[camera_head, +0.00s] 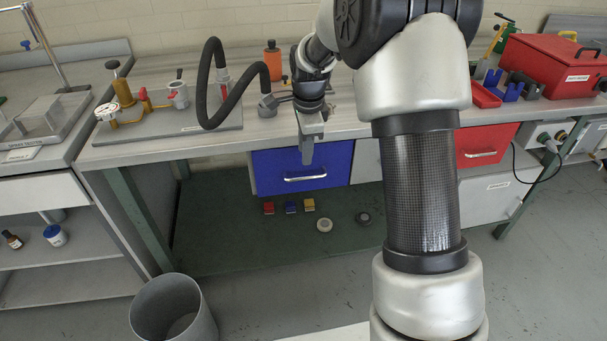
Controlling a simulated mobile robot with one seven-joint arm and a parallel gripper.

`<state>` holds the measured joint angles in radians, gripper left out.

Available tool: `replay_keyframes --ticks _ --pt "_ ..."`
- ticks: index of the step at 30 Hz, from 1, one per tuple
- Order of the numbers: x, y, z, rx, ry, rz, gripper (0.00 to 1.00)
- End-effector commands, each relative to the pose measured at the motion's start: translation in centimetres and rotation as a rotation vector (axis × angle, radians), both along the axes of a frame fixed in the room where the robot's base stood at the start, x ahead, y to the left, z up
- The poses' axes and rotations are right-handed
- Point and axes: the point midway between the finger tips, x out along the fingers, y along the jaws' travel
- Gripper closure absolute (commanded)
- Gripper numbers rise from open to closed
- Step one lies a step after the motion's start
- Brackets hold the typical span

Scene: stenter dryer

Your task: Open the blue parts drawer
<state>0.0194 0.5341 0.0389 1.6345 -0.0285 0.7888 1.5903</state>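The blue parts drawer (272,168) is under the workbench, left of my arm. Its front looks about level with the grey panel beside it, so it appears closed. A pale horizontal bar handle (318,177) runs across the lower part of the front. My gripper (307,160) points down in front of the drawer, with its tips just above the handle in the picture. I cannot tell whether it touches the handle or how far apart the fingers are. The gripper hides a narrow strip of the drawer front.
My arm crosses the right middle of the view. A red drawer (473,141) is farther right. A black hose (204,82) and an orange bottle (272,60) are on the bench (165,152). Small blocks (290,207) lie on the lower shelf. A grey bin (168,300) stands in front.

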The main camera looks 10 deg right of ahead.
Motion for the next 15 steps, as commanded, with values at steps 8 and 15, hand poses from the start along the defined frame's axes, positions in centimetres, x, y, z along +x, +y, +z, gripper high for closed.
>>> replay_keyframes --ticks 8,15 --pt "1.0 0.0 -6.2 0.0 0.002 -0.001 0.72" --pt "1.6 0.0 -9.0 0.001 0.0 0.0 0.72"
